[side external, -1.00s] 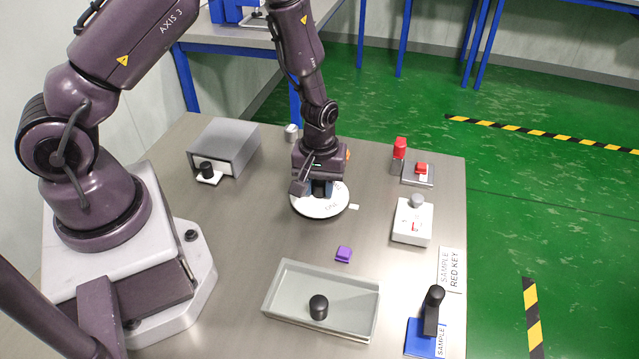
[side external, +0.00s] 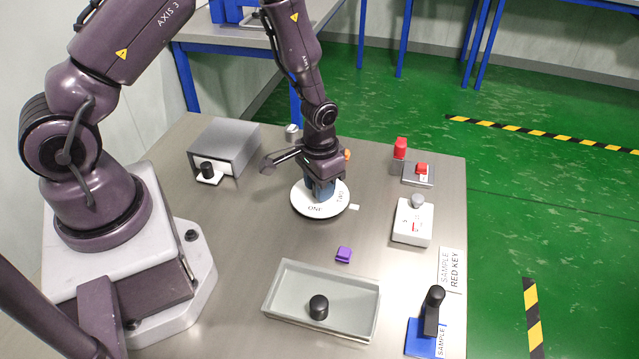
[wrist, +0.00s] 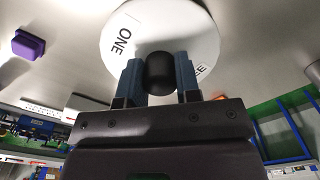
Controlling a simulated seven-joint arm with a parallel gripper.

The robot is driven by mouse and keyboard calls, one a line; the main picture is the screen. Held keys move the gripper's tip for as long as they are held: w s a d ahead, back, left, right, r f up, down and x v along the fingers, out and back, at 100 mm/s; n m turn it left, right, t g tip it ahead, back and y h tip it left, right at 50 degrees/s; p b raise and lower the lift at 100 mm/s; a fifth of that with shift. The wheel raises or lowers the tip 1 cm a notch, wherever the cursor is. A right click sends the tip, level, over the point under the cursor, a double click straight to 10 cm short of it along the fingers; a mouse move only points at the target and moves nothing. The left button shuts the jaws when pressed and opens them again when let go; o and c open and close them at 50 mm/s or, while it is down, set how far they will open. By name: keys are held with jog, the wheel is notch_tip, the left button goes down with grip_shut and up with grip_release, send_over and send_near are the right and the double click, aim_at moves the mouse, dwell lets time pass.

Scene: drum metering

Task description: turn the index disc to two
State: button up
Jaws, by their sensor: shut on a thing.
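The index disc (side external: 301,203) is a white round plate flat on the table. In the side view its ONE label faces the front and its TWO label is on the right, a little behind the small white mark (side external: 354,207) beside the disc. It also shows in the wrist view (wrist: 190,28), with ONE and part of another label, partly hidden by a finger. My gripper (side external: 319,190) is over the disc, its blue fingers shut on the disc's black knob (wrist: 160,72), one on each side. The side view hides the knob.
A purple block (side external: 344,254) lies in front of the disc. A grey tray (side external: 274,293) holds a black knobbed piece (side external: 318,307). A grey box (side external: 225,147) stands back left. A white box with a grey knob (side external: 412,225) and a red-button unit (side external: 419,173) are on the right.

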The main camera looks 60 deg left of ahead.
aim_at(306, 200)
jog(key=shift+m, duration=0.4)
jog(key=o, duration=0.9)
notch_tip(306, 200, up, 13)
jog(key=shift+s, duration=0.1)
dwell(0.4)
jog(key=s+d+r+t, duration=0.1)
jog(key=s+r+t, duration=0.1)
jog(key=s+r, duration=0.3)
jog(key=s+d+r+t, duration=0.1)
jog(key=s+r, duration=0.4)
jog(key=r, duration=0.3)
jog(key=s+r+t, duration=0.2)
jog(key=s+r, duration=0.3)
jog(key=r, duration=0.2)
jog(key=shift+s+d+t, duration=0.25)
jog(key=shift+d+t, duration=0.05)
jog(key=shift+d, duration=0.1)
